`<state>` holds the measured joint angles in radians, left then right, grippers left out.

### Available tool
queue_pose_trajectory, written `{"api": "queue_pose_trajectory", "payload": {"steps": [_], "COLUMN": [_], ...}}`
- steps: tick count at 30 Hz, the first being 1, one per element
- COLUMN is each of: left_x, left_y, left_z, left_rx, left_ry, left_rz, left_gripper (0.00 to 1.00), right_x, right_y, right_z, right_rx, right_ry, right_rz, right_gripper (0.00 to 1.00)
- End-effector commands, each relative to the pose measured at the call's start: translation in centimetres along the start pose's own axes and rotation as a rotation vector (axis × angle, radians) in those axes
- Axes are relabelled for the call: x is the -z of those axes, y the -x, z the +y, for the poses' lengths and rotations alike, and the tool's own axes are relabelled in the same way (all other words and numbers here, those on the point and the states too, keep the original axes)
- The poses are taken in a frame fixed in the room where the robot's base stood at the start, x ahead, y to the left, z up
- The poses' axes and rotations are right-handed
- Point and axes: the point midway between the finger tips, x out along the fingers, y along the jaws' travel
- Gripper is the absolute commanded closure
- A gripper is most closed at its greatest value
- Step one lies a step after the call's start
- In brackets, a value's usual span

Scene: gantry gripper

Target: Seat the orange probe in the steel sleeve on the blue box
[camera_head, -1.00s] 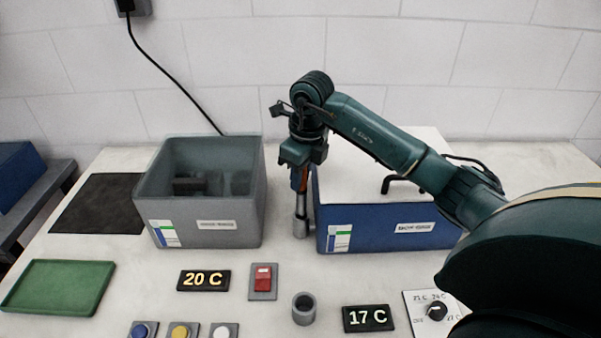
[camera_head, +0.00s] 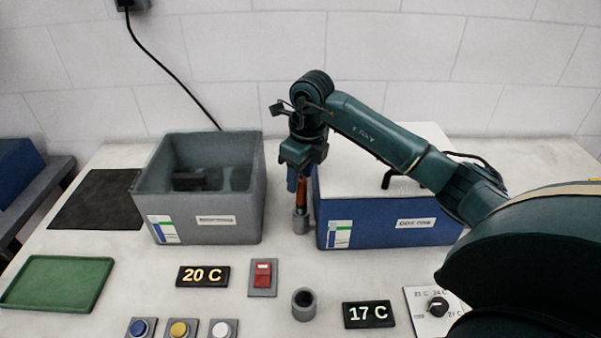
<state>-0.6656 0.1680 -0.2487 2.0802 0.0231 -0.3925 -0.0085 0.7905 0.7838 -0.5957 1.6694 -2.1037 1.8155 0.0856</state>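The orange probe (camera_head: 303,191) stands upright at the left end of the blue box (camera_head: 350,212). Its lower end is inside the steel sleeve (camera_head: 300,221), which hides it; the orange part reaches down to about the sleeve's rim. My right gripper (camera_head: 302,183) points down over the probe, with its fingers around the orange part. One finger shows on the left side of the probe and looks apart from it, so the gripper appears open. The far finger is hard to make out. My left gripper is not in view.
A grey open bin (camera_head: 205,228) stands left of the probe. In front are a short grey cup (camera_head: 304,304), a red switch (camera_head: 263,277), several buttons, a dial (camera_head: 436,305) and two temperature displays. A green tray (camera_head: 57,283) and a black mat (camera_head: 97,201) lie at left.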

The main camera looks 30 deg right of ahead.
Motion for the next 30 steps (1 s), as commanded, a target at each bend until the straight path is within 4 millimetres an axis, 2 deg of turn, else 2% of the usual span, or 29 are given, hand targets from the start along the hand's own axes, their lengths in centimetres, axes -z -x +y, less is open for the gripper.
{"api": "queue_pose_trajectory", "payload": {"steps": [7,11,13,19,24,30], "left_x": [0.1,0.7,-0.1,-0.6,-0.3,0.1], "left_y": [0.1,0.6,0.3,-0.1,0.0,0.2], "left_z": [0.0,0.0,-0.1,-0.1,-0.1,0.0], "left_rx": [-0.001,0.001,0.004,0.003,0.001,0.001], "left_ry": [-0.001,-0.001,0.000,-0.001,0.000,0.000], "left_rz": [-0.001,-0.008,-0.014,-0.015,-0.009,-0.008], "left_gripper": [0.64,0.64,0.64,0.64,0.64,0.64], "right_x": [0.0,-0.2,-0.3,-0.3,-0.2,-0.2], "right_y": [0.2,1.5,2.3,6.9,10.6,12.8], "right_z": [0.0,0.1,0.0,-0.1,-0.1,0.0], "right_rx": [0.000,-0.002,0.002,0.004,0.004,0.002], "right_ry": [0.000,0.001,0.001,0.001,0.000,0.000], "right_rz": [0.000,-0.001,-0.005,-0.006,-0.005,0.000], "right_gripper": [0.57,0.57,0.57,0.57,0.57,0.57]}}
